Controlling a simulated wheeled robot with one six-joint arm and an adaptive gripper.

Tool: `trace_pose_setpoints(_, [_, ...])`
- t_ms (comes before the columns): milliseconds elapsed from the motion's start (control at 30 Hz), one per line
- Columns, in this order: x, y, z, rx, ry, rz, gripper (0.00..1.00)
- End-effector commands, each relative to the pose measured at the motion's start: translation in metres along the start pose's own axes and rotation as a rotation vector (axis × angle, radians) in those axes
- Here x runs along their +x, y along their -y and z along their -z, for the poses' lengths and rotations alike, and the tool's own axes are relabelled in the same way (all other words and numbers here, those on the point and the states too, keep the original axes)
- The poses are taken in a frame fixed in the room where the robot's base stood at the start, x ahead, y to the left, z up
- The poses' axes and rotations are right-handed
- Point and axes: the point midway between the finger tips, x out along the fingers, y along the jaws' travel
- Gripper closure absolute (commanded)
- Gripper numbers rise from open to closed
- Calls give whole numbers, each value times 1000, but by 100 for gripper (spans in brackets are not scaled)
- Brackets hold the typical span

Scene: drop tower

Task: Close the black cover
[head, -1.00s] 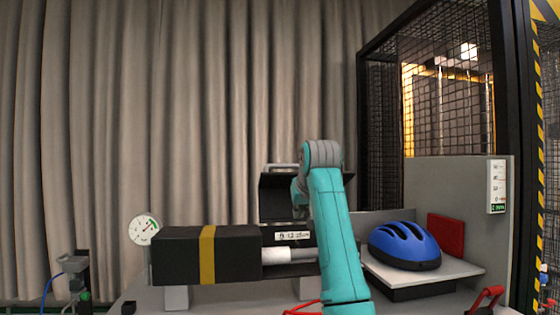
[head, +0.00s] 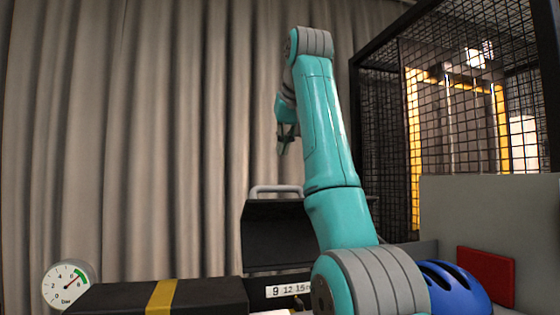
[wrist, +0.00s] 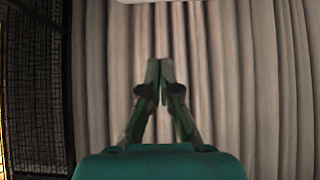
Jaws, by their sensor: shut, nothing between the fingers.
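The black cover (head: 277,236) stands raised behind the black box in the head view, with a grey handle (head: 276,189) along its top edge. It is open. The black box (head: 165,297) with a yellow band lies at the lower left of the cover, cut off by the frame's bottom. My gripper (head: 287,143) is above the cover's handle and apart from it, partly hidden behind my arm. In the wrist view my gripper (wrist: 160,88) is shut and empty in front of the curtain. A pale edge at the top of that view is too cut off to name.
A dial gauge (head: 70,285) stands at the lower left. A blue helmet (head: 455,292) and a red panel (head: 486,276) are at the lower right, by a grey wall (head: 490,205). A black mesh cage (head: 455,130) rises at right. A curtain (head: 150,130) hangs behind.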

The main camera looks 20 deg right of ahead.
Motion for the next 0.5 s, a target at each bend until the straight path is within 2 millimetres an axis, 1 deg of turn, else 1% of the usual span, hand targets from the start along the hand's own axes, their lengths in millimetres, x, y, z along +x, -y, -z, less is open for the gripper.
trace_pose_setpoints(200, [38, 0, -2, 0, 4, 0, 100])
trace_pose_setpoints(500, [83, 0, -1, 0, 4, 0, 100])
